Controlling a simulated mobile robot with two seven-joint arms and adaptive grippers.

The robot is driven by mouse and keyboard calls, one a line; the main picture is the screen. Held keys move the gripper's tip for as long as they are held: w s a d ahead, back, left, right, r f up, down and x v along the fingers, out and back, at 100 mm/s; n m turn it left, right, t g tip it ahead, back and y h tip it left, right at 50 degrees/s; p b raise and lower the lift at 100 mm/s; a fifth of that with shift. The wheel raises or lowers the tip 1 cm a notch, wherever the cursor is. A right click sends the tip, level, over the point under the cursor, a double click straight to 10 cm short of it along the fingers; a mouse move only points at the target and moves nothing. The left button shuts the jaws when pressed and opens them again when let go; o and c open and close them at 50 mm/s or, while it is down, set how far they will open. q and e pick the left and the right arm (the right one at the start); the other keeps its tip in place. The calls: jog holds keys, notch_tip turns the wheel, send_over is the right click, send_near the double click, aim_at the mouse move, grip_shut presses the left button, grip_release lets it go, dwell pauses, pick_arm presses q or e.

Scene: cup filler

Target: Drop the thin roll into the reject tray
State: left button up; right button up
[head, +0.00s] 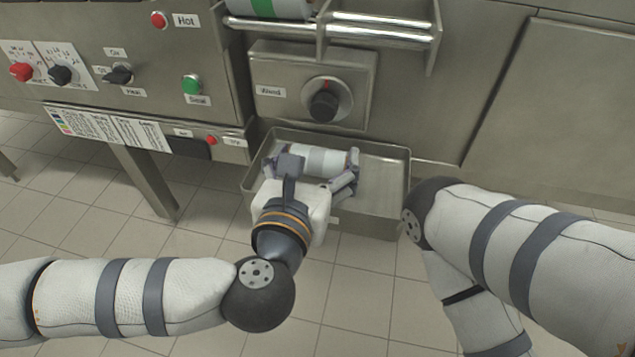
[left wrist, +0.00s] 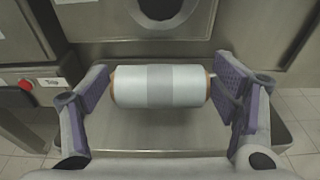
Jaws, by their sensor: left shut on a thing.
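A roll (head: 325,160) with white ends and a grey middle band is held lengthwise between the fingers of my left gripper (head: 316,163). The left wrist view shows the roll (left wrist: 160,87) with brownish end rims, one finger pad at each end of my left gripper (left wrist: 160,88). The roll is level and over the metal tray (head: 385,185), towards its left half. I cannot tell how high it is above the tray floor. The tray floor (left wrist: 155,135) that shows is bare. My right arm comes in from the right, but its gripper is out of view.
A metal box with a black dial (head: 323,106) is on the machine front just behind the tray. Above it, metal bars (head: 380,30) stick out beside another roll with a green band (head: 263,8). A panel with knobs and buttons (head: 118,74) is at the left. Tiled floor lies below.

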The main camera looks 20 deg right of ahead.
pick_arm(q)
notch_tip(320, 180, down, 3)
jog(key=shift+r+b, duration=0.15)
jog(key=shift+b, duration=0.5)
jog(key=shift+r, duration=0.1)
jog(key=o, duration=1.2)
jog(key=v, duration=1.2)
